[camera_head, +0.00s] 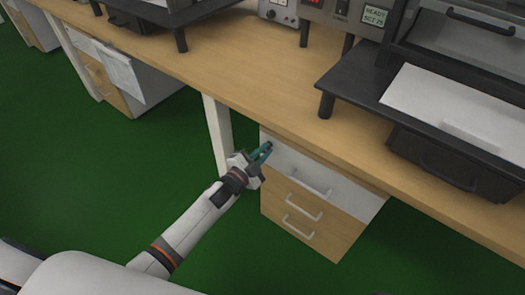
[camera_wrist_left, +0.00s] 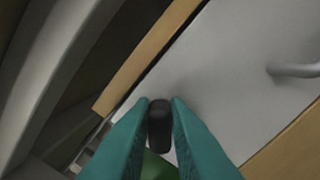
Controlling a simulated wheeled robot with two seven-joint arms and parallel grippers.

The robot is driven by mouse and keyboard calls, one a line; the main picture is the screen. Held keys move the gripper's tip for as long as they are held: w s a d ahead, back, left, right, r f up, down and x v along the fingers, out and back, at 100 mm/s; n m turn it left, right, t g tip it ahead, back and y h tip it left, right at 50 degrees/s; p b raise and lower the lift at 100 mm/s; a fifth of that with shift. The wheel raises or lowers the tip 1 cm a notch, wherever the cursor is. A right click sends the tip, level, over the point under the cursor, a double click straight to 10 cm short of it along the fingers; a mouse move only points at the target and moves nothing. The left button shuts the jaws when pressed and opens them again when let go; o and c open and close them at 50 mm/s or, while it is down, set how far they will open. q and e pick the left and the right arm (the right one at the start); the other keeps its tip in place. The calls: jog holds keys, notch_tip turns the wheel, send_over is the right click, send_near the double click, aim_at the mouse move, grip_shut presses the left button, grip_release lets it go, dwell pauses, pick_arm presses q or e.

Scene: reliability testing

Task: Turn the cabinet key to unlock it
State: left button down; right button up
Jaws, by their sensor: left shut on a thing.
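The cabinet (camera_head: 318,198) stands under the wooden bench, with a white top drawer and wooden drawers below it. My left gripper (camera_head: 266,148) is at the upper left corner of the white top drawer front (camera_head: 330,175). In the left wrist view its teal fingers (camera_wrist_left: 159,112) are shut on the dark key head (camera_wrist_left: 159,126), one finger on each side. The key's shaft and the lock are hidden behind the head and fingers. My right gripper is not in view.
The wooden bench top (camera_head: 240,75) overhangs the cabinet just above my gripper. A white bench leg (camera_head: 218,135) stands close to the left. Drawer handles (camera_head: 312,188) stick out to the right. Green floor (camera_head: 60,160) lies open at the left.

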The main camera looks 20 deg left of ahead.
pick_arm(q)
jog(key=m, duration=0.3)
jog(key=shift+f, duration=0.15)
jog(key=shift+d+f+m+b, duration=0.15)
jog(key=shift+m+b, duration=0.7)
jog(key=shift+m, duration=1.85)
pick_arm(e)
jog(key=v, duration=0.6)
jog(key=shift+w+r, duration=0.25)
pick_arm(q)
jog(key=c, duration=1.4)
grip_release()
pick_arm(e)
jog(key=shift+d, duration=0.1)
pick_arm(q)
jog(key=shift+s, duration=0.15)
